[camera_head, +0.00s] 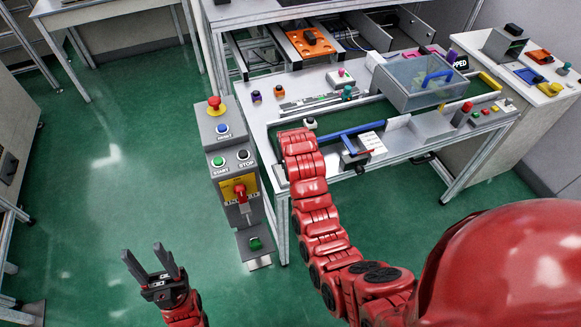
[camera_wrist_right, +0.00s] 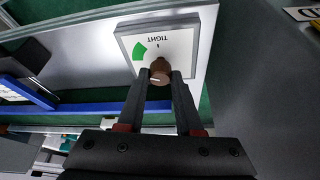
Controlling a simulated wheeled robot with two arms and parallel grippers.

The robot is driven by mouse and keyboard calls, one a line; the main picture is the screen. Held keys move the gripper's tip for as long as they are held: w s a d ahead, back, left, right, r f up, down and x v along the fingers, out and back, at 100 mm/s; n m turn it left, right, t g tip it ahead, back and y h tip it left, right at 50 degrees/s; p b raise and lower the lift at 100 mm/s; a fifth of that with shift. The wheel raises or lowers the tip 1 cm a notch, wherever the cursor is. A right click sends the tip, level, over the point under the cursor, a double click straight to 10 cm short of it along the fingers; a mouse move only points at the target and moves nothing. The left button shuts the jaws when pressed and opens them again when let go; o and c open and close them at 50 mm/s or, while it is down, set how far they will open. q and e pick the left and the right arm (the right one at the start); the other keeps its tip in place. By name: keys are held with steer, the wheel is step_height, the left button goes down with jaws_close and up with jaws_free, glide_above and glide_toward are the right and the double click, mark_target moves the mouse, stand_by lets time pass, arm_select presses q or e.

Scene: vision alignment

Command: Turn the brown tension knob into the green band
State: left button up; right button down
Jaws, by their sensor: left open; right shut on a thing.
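In the right wrist view the brown tension knob (camera_wrist_right: 160,66) sits on a square white dial plate (camera_wrist_right: 185,47) with a grey frame and the word TIGHT, seen upside down. The green band (camera_wrist_right: 140,50) is a short wedge on the plate, up and left of the knob. My right gripper (camera_wrist_right: 160,76) is shut on the knob, one finger on each side. A short pale mark shows on the knob; I cannot tell exactly where it points. In the head view my right arm hides its gripper. My left gripper (camera_head: 144,252) is open and empty above the floor.
A blue bar (camera_wrist_right: 95,107) runs below the plate. In the head view the workbench (camera_head: 262,112) carries a clear-lidded box (camera_head: 405,88) and small parts. A grey control post (camera_head: 215,135) with a red button stands left of it. Green floor is free at left.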

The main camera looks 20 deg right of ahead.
steer(key=shift+m+b, duration=0.3)
steer(key=shift+m, duration=0.2)
steer(key=c, duration=0.6)
jaws_free()
